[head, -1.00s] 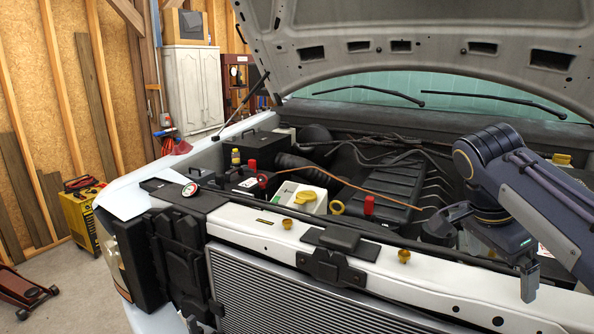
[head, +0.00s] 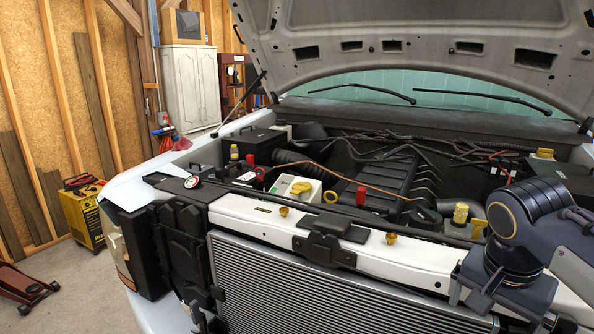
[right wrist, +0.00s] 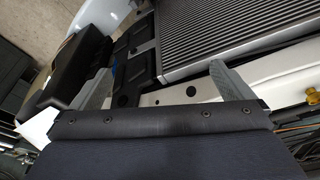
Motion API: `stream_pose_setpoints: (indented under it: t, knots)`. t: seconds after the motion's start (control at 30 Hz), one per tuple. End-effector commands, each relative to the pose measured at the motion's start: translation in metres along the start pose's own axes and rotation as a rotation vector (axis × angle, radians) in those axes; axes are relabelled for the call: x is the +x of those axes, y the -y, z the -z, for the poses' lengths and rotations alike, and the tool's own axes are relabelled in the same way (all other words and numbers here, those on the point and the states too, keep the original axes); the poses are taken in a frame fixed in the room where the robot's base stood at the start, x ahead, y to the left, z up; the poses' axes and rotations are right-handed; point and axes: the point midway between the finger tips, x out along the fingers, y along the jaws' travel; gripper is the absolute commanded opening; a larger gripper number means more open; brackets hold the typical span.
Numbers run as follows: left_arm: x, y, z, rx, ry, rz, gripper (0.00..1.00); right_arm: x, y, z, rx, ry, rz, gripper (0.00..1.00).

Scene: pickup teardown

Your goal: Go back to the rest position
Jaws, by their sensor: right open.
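My right arm comes in from the right in the head view. It is bent over the front right part of the white radiator support (head: 262,218), and its gripper (head: 490,312) hangs low in front of that edge. In the right wrist view the two grey fingers of the gripper (right wrist: 163,85) stand wide apart with nothing between them. The radiator (head: 330,285) and the support lie beyond them. My left gripper is not in view.
The raised hood (head: 420,35) hangs over the engine bay. A yellow charger (head: 82,212) and a red floor jack (head: 22,290) stand on open floor at left.

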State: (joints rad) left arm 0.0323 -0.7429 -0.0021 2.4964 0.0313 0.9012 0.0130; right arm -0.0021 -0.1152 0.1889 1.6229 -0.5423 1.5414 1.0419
Motion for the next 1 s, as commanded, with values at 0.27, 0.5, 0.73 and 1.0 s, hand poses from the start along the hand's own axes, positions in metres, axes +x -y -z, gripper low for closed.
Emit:
stream_pose_setpoints:
  t: [0.27, 0.5, 0.73, 1.0]
  knots:
    - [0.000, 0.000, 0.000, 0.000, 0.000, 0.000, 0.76, 0.050, -0.034, -0.099, -0.391, 0.069, 0.295, 1.00]
    - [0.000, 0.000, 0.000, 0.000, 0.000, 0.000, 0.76, 0.090, -0.042, -0.177, -0.604, 0.008, 0.564, 1.00]
    - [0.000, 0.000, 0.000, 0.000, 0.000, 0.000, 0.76, 0.098, -0.041, -0.193, -0.643, -0.021, 0.618, 1.00]
    - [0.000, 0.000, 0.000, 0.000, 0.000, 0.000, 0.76, 0.098, -0.041, -0.192, -0.644, -0.019, 0.616, 1.00]
